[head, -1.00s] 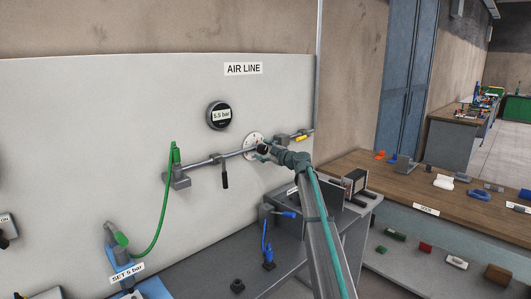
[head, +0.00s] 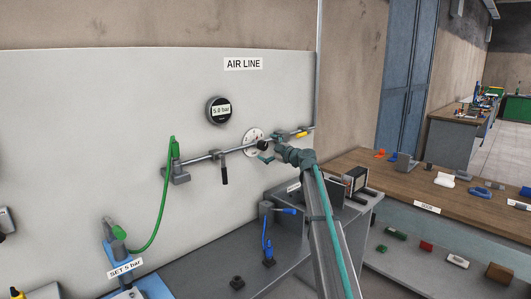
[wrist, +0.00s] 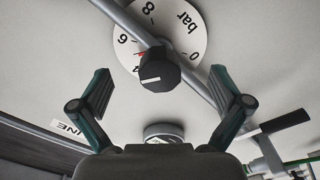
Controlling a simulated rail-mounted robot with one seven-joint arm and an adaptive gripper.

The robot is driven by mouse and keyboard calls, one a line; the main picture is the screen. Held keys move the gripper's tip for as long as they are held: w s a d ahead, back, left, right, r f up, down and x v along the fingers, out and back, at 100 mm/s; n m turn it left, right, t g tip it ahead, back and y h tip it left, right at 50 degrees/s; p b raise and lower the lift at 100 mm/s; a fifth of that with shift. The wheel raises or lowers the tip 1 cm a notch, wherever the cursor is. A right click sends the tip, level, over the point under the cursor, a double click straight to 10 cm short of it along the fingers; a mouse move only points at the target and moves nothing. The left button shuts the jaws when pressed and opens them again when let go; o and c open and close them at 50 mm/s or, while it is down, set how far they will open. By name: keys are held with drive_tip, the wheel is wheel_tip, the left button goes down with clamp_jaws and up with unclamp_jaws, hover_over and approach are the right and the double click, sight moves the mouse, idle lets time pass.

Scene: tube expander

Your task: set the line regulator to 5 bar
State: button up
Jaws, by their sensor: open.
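The regulator's black knob (wrist: 158,70) sits in front of a white scale disc (wrist: 190,30) marked in bar. A pale line crosses the knob's face. In the head view the disc (head: 250,136) and knob (head: 262,145) are on the air line pipe. The round gauge (head: 219,110) above it seems to read 5.0 bar, in small print. My gripper (wrist: 161,76) is open, one finger on each side of the knob with gaps showing, holding nothing. In the head view my gripper (head: 268,156) is close to the knob, partly hidden by my wrist.
The pipe (head: 235,150) has a black-handled valve (head: 225,175) left of the regulator and a yellow-handled part (head: 302,134) to its right. A green hose (head: 160,215) hangs at left. A "SET 5 bar" label (head: 126,268) is lower left. A bench (head: 200,265) lies below.

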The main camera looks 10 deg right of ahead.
sight(265, 147)
drive_tip(key=shift+b+v, duration=1.65)
drive_tip(key=shift+v, duration=0.35)
drive_tip(key=shift+s+d, duration=0.2)
drive_tip(key=shift+s, duration=0.1)
